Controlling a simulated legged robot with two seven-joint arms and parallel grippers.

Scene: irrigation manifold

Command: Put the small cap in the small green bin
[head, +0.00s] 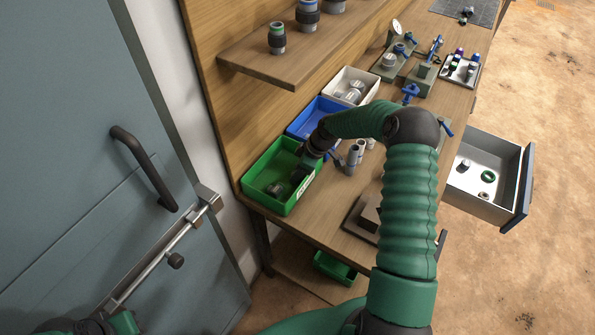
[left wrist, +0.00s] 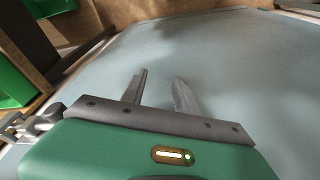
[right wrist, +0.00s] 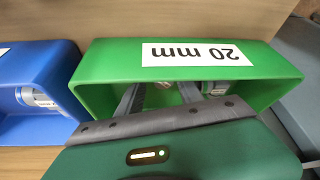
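The green bin (head: 257,172) stands on the near left end of the bench; in the right wrist view (right wrist: 100,62) its label reads "20 mm". Grey fittings (head: 277,189) lie inside it. My right gripper (head: 303,167) is at the bin. In the right wrist view (right wrist: 160,95) its fingers reach into the bin and stand apart. A small greyish piece (right wrist: 163,85) shows beyond the fingers; I cannot tell whether it is the small cap. Another fitting (right wrist: 215,87) lies to its right. My left gripper (left wrist: 160,88) is open and empty in front of a grey-blue surface.
A blue bin (head: 300,122) and a white bin (head: 343,78) stand behind the green one. Grey upright fittings (head: 352,158) stand nearby. A shelf (head: 290,55) overhangs the bins. An open drawer (head: 468,187) juts out right. Another green bin (head: 333,268) sits below the bench.

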